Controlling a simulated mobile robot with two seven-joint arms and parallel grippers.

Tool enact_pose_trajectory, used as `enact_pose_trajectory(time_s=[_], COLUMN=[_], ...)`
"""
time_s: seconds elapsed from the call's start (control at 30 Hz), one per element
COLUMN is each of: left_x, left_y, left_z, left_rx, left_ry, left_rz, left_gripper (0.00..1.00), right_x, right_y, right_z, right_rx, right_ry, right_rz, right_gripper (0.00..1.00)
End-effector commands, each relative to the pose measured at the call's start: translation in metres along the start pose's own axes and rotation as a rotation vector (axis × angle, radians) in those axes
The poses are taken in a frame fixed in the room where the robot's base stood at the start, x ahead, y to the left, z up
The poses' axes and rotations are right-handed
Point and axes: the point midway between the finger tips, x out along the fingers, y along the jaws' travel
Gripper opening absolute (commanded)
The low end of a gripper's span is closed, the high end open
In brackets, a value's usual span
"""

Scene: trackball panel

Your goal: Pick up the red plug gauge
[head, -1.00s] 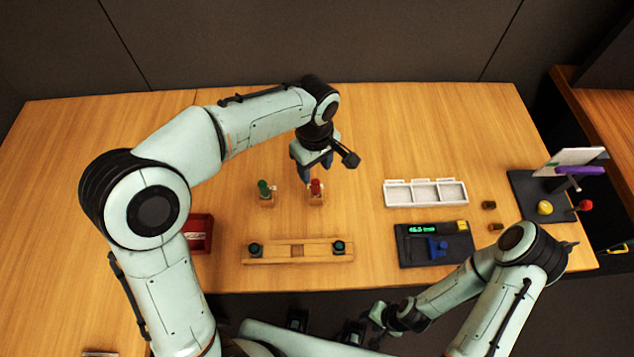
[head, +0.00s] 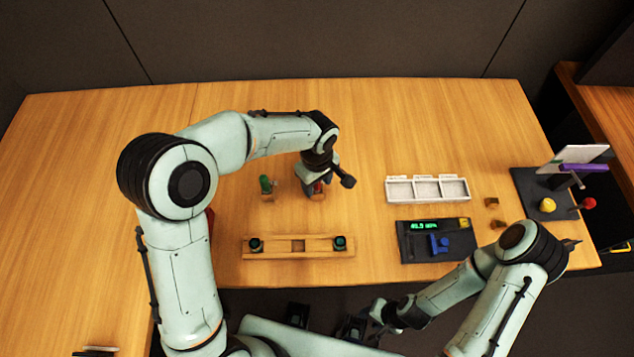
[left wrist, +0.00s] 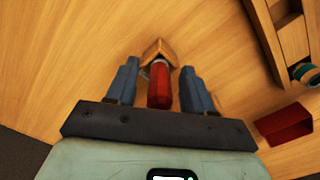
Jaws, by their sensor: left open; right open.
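The red plug gauge (left wrist: 159,86) stands in a small wooden holder (left wrist: 158,50), seen from above in the left wrist view. In the head view the red gauge (head: 318,187) is mostly hidden behind my left gripper (head: 315,186). My left gripper's blue fingers (left wrist: 160,86) are open, one on each side of the red gauge, with a gap showing on both sides. My right gripper (head: 374,318) is open and empty, low in the head view in front of the table's front edge, far from the gauge.
A green plug gauge (head: 265,183) stands in its own holder just left of my left gripper. A wooden fixture (head: 298,255) lies nearer the front edge. A white three-part tray (head: 428,202) and a dark device with a green display (head: 408,250) are to the right.

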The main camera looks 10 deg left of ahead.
Motion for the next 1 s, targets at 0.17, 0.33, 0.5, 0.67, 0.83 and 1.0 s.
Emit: enact_pose_trajectory(time_s=[0.17, 0.33, 0.5, 0.67, 0.83, 1.0], left_x=[0.0, -0.001, -0.001, -0.01, -0.034, -0.073], left_y=[0.0, 0.0, 0.0, 0.001, 0.001, 0.002], left_z=[0.0, 0.0, 0.0, -0.001, -0.001, -0.001], left_rx=[0.0, 0.0, 0.0, 0.0, -0.001, 0.0], left_ry=[0.0, 0.0, 0.0, 0.002, 0.002, 0.003], left_rz=[0.0, 0.0, 0.001, 0.003, 0.006, 0.007], left_gripper=[0.06, 0.0, 0.0, 0.0, 0.0, 0.0], right_x=[0.0, 0.0, 0.0, -0.001, -0.003, -0.007], right_y=[0.0, 0.0, 0.0, 0.0, -0.001, -0.003], right_z=[0.0, 0.0, 0.0, 0.0, -0.001, -0.002], right_rx=[0.0, 0.0, 0.0, 0.0, -0.001, -0.001], right_ry=[0.0, 0.0, 0.0, 0.001, 0.002, 0.004], right_rz=[0.0, 0.0, 0.0, 0.0, -0.001, -0.001], right_gripper=[0.43, 0.43, 0.43, 0.43, 0.43, 0.43])
